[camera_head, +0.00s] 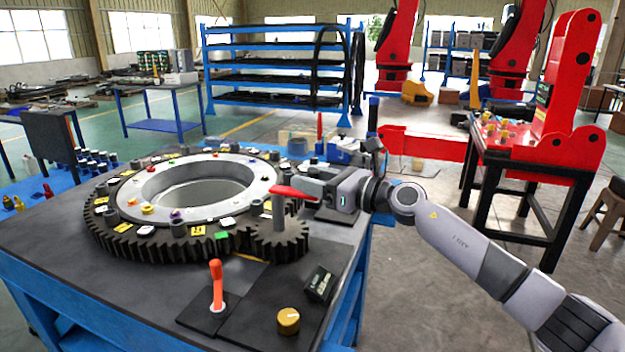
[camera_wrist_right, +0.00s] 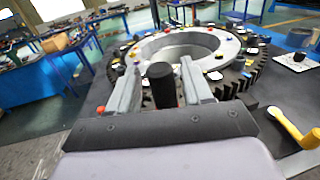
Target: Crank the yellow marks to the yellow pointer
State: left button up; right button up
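A large toothed ring (camera_head: 115,229) lies flat on the dark bench top, with yellow marks (camera_head: 198,231) among other coloured and white pieces on its rim. A small gear (camera_head: 280,245) with a grey post meshes with its near right side. A red crank arm (camera_head: 291,192) reaches from above the post toward my right gripper (camera_head: 310,186). In the right wrist view, a black upright handle (camera_wrist_right: 161,87) stands between the open fingers, with narrow gaps visible. A thin yellow strip (camera_head: 250,258) beside the small gear may be the pointer; I cannot tell. My left gripper is not in view.
An orange-handled lever (camera_head: 217,283), a yellow knob (camera_head: 288,320) and a small black box (camera_head: 319,284) sit at the bench's front. A blue rack (camera_head: 278,65) stands behind; a red machine (camera_head: 560,100) is at the right. The front left bench top is clear.

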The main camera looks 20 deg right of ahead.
jog(key=b+v, duration=0.1)
jog(key=v, duration=0.6)
jog(key=shift+s, duration=0.1)
dwell(0.4)
